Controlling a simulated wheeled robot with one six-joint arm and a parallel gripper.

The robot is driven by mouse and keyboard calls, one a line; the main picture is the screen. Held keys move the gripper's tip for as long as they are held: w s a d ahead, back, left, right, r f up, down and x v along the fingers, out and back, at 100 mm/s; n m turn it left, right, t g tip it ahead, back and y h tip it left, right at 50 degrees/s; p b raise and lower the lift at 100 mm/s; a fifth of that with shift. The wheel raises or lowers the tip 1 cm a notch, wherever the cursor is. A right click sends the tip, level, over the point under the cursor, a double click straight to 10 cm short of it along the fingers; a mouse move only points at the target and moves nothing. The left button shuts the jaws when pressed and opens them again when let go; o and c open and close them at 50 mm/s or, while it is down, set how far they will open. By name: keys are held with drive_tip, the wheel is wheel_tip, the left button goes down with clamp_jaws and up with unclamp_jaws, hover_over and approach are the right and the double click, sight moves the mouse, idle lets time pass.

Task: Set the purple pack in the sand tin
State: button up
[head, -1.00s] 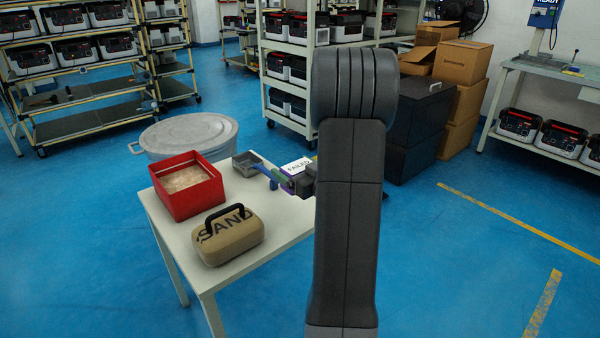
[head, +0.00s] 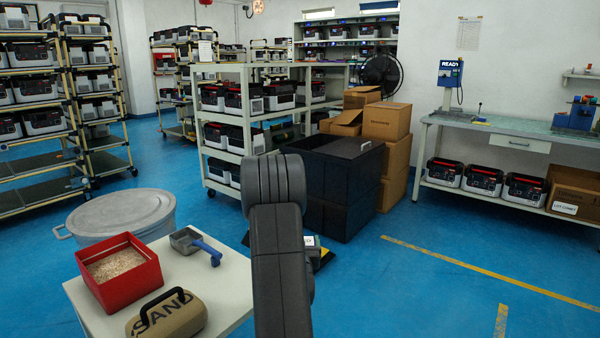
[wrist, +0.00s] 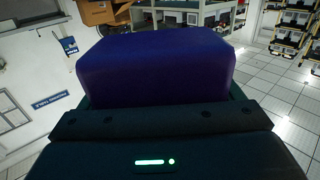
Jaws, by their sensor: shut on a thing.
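The purple pack (wrist: 155,68) fills the upper middle of the wrist view, held in my gripper (wrist: 165,117), which is shut on it. In the head view my own arm hides the gripper and the pack. The sand tin (head: 147,284) is a red, square, open box with sand (head: 115,265) inside. It stands on the white table at the lower left, to the left of my arm. No purple pack shows in the tin.
A tan bag marked SAND (head: 168,316) and a grey scoop with a blue handle (head: 188,240) share the white table (head: 228,277) with the tin. A grey tub (head: 120,213) stands behind. Black crates (head: 342,185) and cartons (head: 386,122) stand beyond my arm. Blue floor is open at right.

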drive_tip(key=s+r+p, duration=1.2)
drive_tip(key=r+p, duration=0.3)
drive_tip(key=p, duration=1.3)
drive_tip(key=shift+s+r, duration=0.15)
drive_tip(key=shift+r, duration=0.1)
drive_tip(key=shift+f, duration=0.1)
drive_tip(key=a+f+n+g+y+b, duration=0.3)
drive_tip(key=a+n+y+b, duration=0.2)
drive_tip(key=b, duration=0.9)
drive_tip(key=a+f+n+g+y+b, duration=0.3)
drive_tip(key=a+y+b, duration=0.6)
drive_tip(key=a+b, duration=0.3)
drive_tip(key=shift+n+g+b, duration=0.5)
drive_tip(key=shift+n+b, duration=0.55)
drive_tip(key=shift+n, duration=0.15)
